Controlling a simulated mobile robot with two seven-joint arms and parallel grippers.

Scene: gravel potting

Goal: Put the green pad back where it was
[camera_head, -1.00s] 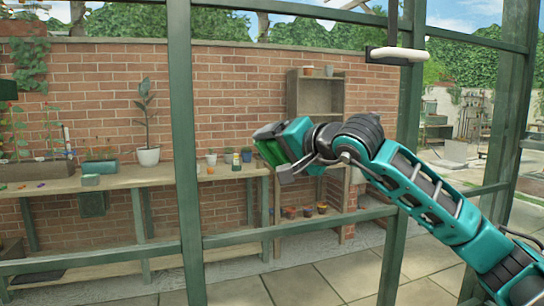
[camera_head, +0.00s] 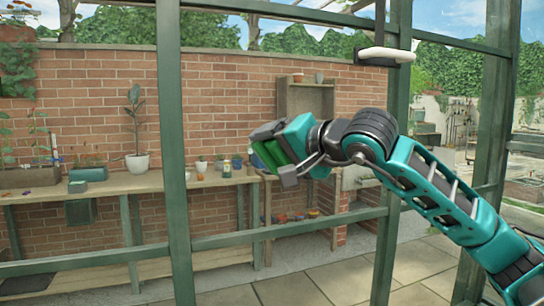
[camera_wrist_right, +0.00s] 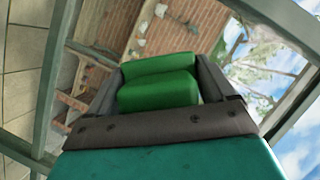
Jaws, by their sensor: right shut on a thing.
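The green pad (camera_wrist_right: 158,88) is between the two dark fingers of my right gripper (camera_wrist_right: 160,80) in the right wrist view. In the head view the right gripper (camera_head: 272,152) is raised in front of the brick wall, with the green pad (camera_head: 270,155) showing between its fingers. It is shut on the pad. Nothing else touches the pad in these views. My left gripper is not in view.
Green frame posts (camera_head: 172,150) and a rail (camera_head: 290,229) stand close by. Behind them a wooden bench (camera_head: 100,186) holds pots and a potted plant (camera_head: 137,160). A wooden shelf unit (camera_head: 308,98) stands against the wall. Paved floor (camera_head: 340,275) is clear.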

